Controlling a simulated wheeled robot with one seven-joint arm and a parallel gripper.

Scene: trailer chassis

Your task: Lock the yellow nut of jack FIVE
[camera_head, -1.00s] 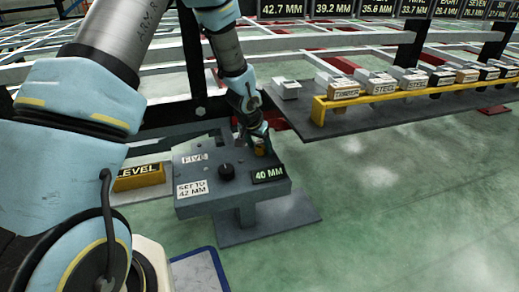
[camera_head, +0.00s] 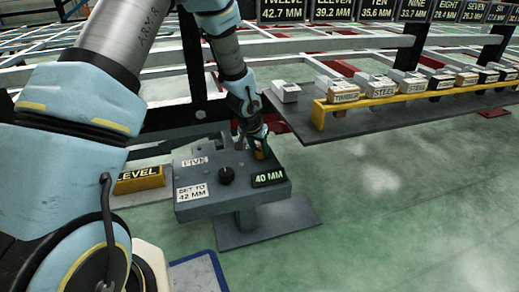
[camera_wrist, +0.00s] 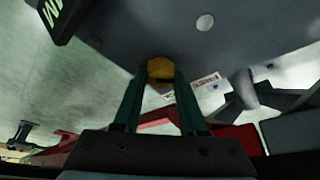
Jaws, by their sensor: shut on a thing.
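The yellow nut (camera_head: 259,154) stands at the back right of the grey top plate of jack FIVE (camera_head: 190,205). My gripper (camera_head: 257,138) reaches down onto it from behind. In the wrist view the two green fingers (camera_wrist: 160,92) close around the yellow nut (camera_wrist: 160,69), one on each side. The plate carries a black knob (camera_head: 226,175), a "SET TO 42 MM" label (camera_head: 192,190) and a display (camera_head: 269,177) reading 40 MM. The FIVE label (camera_head: 194,161) is at the back left. The nut's lower part is partly hidden by the fingers.
A yellow level (camera_head: 139,179) lies left of the jack. A dark shelf (camera_head: 380,118) with a yellow rack (camera_head: 319,112) of labelled blocks stands at the right. White chassis bars run behind. Height signs hang at the top right. The green floor at the right is clear.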

